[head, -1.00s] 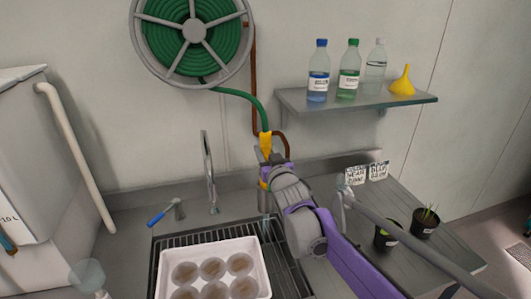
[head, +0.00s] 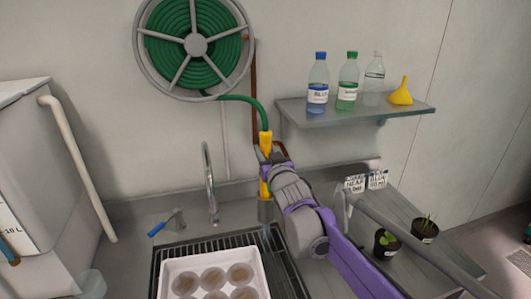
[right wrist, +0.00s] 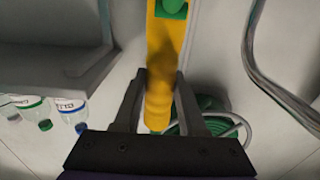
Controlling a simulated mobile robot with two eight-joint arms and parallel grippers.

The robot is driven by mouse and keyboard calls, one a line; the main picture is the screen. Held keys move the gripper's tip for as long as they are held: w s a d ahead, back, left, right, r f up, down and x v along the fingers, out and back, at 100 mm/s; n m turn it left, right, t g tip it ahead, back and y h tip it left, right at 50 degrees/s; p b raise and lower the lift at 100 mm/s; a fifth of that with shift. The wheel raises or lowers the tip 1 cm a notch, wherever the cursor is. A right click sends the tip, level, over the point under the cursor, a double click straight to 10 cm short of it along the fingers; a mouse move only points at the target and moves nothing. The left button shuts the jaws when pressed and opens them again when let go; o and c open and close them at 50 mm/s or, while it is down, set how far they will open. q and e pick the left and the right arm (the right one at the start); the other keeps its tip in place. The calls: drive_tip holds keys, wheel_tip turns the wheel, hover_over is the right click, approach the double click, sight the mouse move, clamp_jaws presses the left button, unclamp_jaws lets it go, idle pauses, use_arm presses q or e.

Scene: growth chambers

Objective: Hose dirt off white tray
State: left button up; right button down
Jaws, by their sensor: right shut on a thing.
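My right gripper (head: 265,165) is shut on the yellow hose nozzle (head: 265,183), above the back of the sink area. The nozzle also shows between the two fingers of the gripper (right wrist: 158,85) in the right wrist view (right wrist: 168,45). A green hose (head: 250,103) runs from the nozzle up to the wall reel. The white tray (head: 166,276) lies on the dark sink grate, below and left of the gripper. It has several round recesses with brown dirt in them; its near part is cut off by the frame. My left gripper is not in view.
A metal faucet (head: 209,180) and a blue-handled tool (head: 166,223) are left of my arm. The hose reel (head: 195,45) hangs above. A wall shelf (head: 350,109) with bottles and a yellow funnel is at right. Two potted plants (head: 386,244) stand beyond my arm.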

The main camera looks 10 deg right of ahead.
sight(267, 133)
drive_tip(key=shift+r, duration=0.15)
drive_tip(key=shift+r+p, duration=0.6)
drive_tip(key=shift+r, duration=1.65)
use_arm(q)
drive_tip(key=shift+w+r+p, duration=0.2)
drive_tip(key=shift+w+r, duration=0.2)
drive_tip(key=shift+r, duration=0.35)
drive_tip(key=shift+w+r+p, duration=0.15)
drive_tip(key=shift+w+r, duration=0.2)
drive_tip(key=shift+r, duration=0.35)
use_arm(e)
drive_tip(key=shift+r, duration=2.25)
drive_tip(key=shift+s+f, duration=0.1)
drive_tip(key=shift+s, duration=0.7)
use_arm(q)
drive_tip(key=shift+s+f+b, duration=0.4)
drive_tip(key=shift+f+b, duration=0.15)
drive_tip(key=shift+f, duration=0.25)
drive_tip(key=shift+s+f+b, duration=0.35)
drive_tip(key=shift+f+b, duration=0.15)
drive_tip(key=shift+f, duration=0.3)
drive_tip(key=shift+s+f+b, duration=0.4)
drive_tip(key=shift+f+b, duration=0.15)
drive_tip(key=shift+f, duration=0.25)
use_arm(e)
drive_tip(key=s, duration=1.7)
drive_tip(key=shift+s+d, duration=0.35)
drive_tip(key=shift+s, duration=0.05)
